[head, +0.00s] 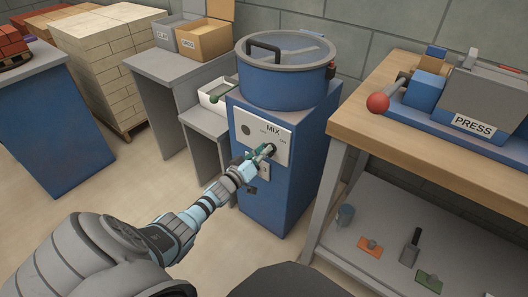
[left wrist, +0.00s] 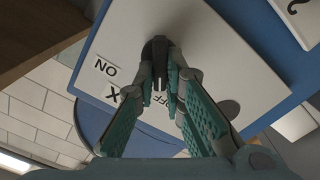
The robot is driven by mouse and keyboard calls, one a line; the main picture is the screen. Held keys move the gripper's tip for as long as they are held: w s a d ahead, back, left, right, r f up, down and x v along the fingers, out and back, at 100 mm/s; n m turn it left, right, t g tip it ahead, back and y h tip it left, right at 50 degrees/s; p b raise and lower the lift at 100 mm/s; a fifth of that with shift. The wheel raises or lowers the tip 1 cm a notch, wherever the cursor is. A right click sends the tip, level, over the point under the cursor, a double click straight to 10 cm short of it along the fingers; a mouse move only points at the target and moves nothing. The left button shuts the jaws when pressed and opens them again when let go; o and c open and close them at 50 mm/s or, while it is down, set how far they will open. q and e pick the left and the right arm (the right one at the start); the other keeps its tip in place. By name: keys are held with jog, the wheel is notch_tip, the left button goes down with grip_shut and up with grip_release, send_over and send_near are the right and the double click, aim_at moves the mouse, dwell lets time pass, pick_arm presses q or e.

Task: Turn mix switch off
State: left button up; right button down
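The blue mixer cabinet (head: 268,190) carries a white panel marked MIX (head: 250,128). The panel also shows in the left wrist view (left wrist: 215,60). The black mix switch (left wrist: 157,50) has ON lettering on its left there, and OFF lettering lies below it, partly covered by a finger. A pale mark on the switch points down, close to the OFF letters. My left gripper (head: 263,154) is at the panel, its two teal fingers on either side of the switch and seemingly touching it. The fingers mostly hide the switch in the head view. My right gripper is not in view.
A lidded drum (head: 286,80) sits on the cabinet. To the right is a wooden workbench (head: 385,120) with a PRESS machine (head: 475,110) and a lower shelf with small tools. To the left are grey tables (head: 160,70) and stacked bricks (head: 100,50). The floor in front is clear.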

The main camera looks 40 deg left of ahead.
pick_arm(q)
jog(key=o, duration=0.4)
jog(key=s, duration=1.2)
jog(key=shift+d, duration=0.15)
